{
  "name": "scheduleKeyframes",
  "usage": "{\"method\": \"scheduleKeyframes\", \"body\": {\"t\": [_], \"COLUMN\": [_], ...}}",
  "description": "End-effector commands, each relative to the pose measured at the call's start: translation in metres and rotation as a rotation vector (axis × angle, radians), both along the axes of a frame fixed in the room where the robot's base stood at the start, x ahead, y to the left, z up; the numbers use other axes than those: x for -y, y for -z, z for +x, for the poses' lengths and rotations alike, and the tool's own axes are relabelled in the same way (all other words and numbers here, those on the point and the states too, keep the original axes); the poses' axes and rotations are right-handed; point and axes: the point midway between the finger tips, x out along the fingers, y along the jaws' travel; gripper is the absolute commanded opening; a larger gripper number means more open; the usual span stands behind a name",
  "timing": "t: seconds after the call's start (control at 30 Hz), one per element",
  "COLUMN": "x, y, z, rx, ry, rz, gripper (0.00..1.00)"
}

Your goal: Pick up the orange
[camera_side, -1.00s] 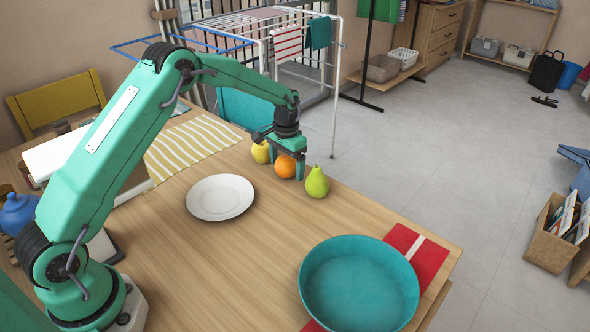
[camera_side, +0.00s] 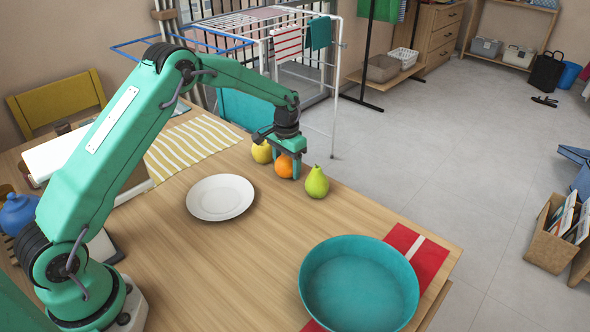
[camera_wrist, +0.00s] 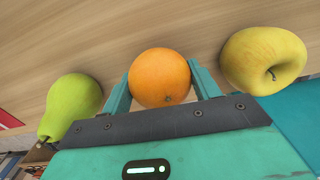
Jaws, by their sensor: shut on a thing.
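The orange (camera_side: 284,166) sits on the wooden table near its far edge, between a yellow apple (camera_side: 262,152) and a green pear (camera_side: 317,183). My gripper (camera_side: 287,168) is over the orange with its fingers pointing down. In the wrist view, the orange (camera_wrist: 160,77) lies between the two teal fingers of my gripper (camera_wrist: 161,85), which are shut on it. The pear (camera_wrist: 74,106) is to the left there and the apple (camera_wrist: 264,60) to the right, both outside the fingers. The underside of the orange is hidden.
A white plate (camera_side: 220,197) lies on the table left of the fruit. A teal bowl (camera_side: 358,288) stands at the front right on a red cloth (camera_side: 425,258). A striped cloth (camera_side: 190,150) lies at the back left. Bare table lies between plate and bowl.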

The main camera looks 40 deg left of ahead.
Motion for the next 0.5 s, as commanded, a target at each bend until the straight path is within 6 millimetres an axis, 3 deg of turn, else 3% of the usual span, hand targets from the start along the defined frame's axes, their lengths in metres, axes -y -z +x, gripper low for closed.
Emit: {"method": "scheduleKeyframes", "body": {"t": [0.27, 0.5], "x": [0.000, 0.000], "y": [-0.009, -0.038], "z": [0.001, 0.001], "rx": [0.004, 0.005], "ry": [0.000, 0.000], "rz": [0.001, 0.001], "gripper": [0.35, 0.35]}}
